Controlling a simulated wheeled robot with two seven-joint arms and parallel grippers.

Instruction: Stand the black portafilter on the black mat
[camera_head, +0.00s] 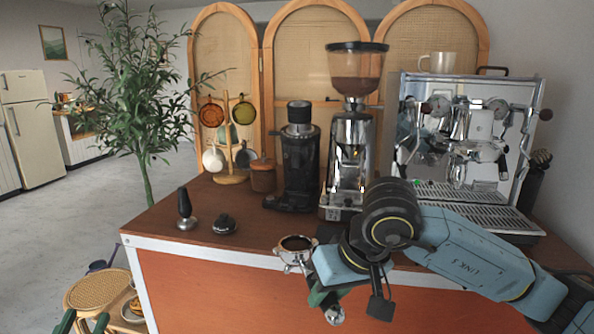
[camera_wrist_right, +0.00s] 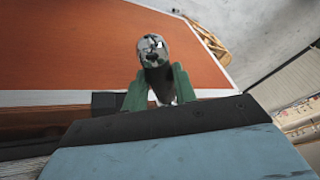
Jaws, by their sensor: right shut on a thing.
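The portafilter (camera_head: 296,252) shows its round chrome basket, open side up, near the cart's front edge in the head view. My right gripper (camera_head: 322,296) is shut on the portafilter's dark handle. In the right wrist view the handle (camera_wrist_right: 158,80) sits between the green fingers of my right gripper (camera_wrist_right: 160,86), with chrome beyond it. My own arm hides part of the handle in the head view.
A tamper (camera_head: 186,211) and a low black puck (camera_head: 224,224) stand on the brown cart top (camera_head: 250,215). A black grinder (camera_head: 300,165), a chrome grinder (camera_head: 350,150) and an espresso machine (camera_head: 465,145) line the back. A wicker stool (camera_head: 92,288) is at lower left.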

